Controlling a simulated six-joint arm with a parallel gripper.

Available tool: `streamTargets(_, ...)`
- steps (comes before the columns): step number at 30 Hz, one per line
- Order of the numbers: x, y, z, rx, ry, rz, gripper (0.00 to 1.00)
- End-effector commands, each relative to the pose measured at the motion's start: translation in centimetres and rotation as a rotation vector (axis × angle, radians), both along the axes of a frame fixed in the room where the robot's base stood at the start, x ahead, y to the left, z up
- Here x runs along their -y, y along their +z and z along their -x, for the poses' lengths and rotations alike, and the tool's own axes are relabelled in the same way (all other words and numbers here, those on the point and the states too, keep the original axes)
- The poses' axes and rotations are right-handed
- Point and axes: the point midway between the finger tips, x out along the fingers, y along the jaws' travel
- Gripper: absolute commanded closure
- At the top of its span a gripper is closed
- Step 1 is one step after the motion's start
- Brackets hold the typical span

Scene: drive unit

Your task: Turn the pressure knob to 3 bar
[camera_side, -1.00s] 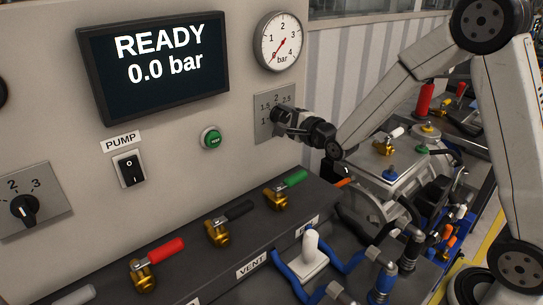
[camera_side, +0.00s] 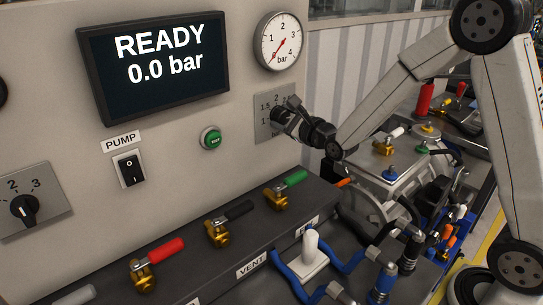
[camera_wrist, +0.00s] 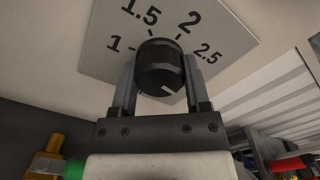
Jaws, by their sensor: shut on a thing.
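The pressure knob (camera_wrist: 160,66) is black and round, on a grey scale plate (camera_wrist: 98,50) marked 1, 1.5, 2 and 2.5 in the wrist view. A short white mark shows at the knob's lower right edge; I cannot tell which value it points to. My gripper (camera_wrist: 160,76) is shut on the knob, one finger on each side. In the side view my gripper (camera_side: 280,118) is at the scale plate (camera_side: 262,105) and hides the knob and part of the numbers. The screen (camera_side: 155,62) reads READY, 0.0 bar.
The dial gauge (camera_side: 280,42) above has its red needle near 0. A green button (camera_side: 211,138) and the pump switch (camera_side: 130,168) are on the panel to the left. Valves with green (camera_side: 293,179), black and red handles stand below.

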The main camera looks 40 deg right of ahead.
Motion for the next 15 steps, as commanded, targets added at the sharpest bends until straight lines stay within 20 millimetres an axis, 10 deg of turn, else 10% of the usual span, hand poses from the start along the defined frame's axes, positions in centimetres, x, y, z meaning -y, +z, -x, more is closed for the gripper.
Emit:
streamTargets(11,0.0,-0.06,0.03,-0.001,0.0,-0.009,0.99)
streamTargets(12,0.0,-0.06,0.03,-0.001,0.0,-0.009,0.3)
streamTargets(15,0.0,-0.04,0.03,-0.001,0.0,-0.008,0.04)
